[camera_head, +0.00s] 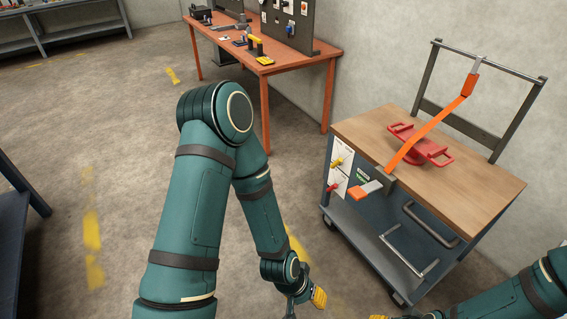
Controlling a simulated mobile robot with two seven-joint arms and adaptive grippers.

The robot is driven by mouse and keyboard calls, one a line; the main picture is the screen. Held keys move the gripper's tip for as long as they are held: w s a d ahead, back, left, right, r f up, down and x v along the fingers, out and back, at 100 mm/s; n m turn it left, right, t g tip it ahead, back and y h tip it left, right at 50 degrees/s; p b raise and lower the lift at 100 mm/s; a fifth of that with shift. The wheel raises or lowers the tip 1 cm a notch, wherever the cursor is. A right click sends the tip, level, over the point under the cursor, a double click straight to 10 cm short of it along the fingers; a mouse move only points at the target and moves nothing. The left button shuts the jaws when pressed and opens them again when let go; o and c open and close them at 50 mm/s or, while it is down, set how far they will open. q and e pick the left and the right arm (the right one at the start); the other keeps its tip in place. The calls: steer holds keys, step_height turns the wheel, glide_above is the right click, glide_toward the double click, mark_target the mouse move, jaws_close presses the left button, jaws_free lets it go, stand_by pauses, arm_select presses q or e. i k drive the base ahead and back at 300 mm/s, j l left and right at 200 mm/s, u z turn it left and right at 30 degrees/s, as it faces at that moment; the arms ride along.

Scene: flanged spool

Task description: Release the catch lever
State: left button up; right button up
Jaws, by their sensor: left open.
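The catch lever (365,190), with an orange tip and a grey body, sticks out at the front left edge of the cart top. An orange strap (430,128) runs from it over a red flanged spool (420,146) up to the cart's rear frame. My left gripper (313,298), with yellow finger pads, is open and low in front of the cart. It is below and left of the lever, apart from it. My right arm enters at the lower right. Only a yellow bit of its gripper (378,317) shows at the bottom edge; the rest is cut off.
The cart (485,197) has a wooden top, a front handle (432,224) and a lower shelf. Its left side panel carries a label (340,172). An orange workbench (290,66) with a pegboard stands behind. The floor between is clear.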

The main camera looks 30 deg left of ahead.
mark_target(339, 162)
steer(key=u, duration=0.45)
steer(key=i+j+z, duration=0.15)
steer(key=i+j, duration=0.4)
steer(key=i, duration=0.2)
steer(key=i+j+z, duration=0.15)
steer(key=i+j, duration=0.45)
steer(key=i+l, duration=0.35)
steer(key=l, duration=0.3)
